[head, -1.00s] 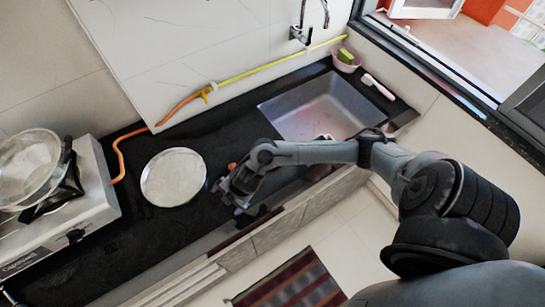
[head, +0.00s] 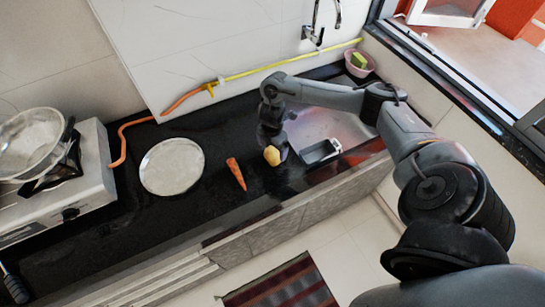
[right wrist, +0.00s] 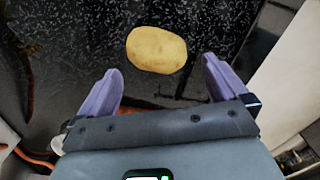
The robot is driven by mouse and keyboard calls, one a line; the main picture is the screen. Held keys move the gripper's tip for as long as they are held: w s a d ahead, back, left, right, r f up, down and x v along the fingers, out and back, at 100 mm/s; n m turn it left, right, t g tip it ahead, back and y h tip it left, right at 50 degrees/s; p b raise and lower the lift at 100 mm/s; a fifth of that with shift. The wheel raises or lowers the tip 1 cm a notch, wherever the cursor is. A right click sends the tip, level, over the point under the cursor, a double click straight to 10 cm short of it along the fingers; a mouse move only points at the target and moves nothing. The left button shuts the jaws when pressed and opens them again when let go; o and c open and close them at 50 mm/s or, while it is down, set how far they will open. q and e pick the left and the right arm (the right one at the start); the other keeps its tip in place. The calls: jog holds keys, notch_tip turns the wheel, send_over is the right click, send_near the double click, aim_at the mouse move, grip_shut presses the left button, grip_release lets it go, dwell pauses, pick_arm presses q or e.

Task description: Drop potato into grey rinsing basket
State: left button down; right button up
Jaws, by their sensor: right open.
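The potato (head: 272,155) is a small yellow lump on the black counter, left of the sink. The grey rinsing basket (head: 321,151) is a small rectangular container at the sink's front edge, to the right of the potato; it appears empty. My right gripper (head: 274,143) points down over the potato. In the right wrist view the potato (right wrist: 157,50) lies just ahead of the open fingers of the right gripper (right wrist: 160,66), centred between them, and nothing is held. My left gripper is not in view.
An orange carrot (head: 236,173) lies left of the potato. A round pale plate (head: 171,166) is farther left, then a stove (head: 90,180) with a pan (head: 30,143). The sink (head: 335,126) is behind the basket. A pink bowl (head: 359,64) stands at the back right.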

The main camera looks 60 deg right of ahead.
aim_at(273, 152)
jog(key=shift+w+d+f+b, duration=0.1)
jog(key=shift+d+f+b, duration=0.1)
jog(key=shift+f, duration=1.2)
jog(key=shift+d+f+b, duration=0.1)
jog(key=shift+f+b, duration=0.05)
jog(key=shift+f, duration=1.2)
jog(key=shift+c, duration=0.3)
jog(key=c, duration=1)
jog(key=shift+r, duration=0.1)
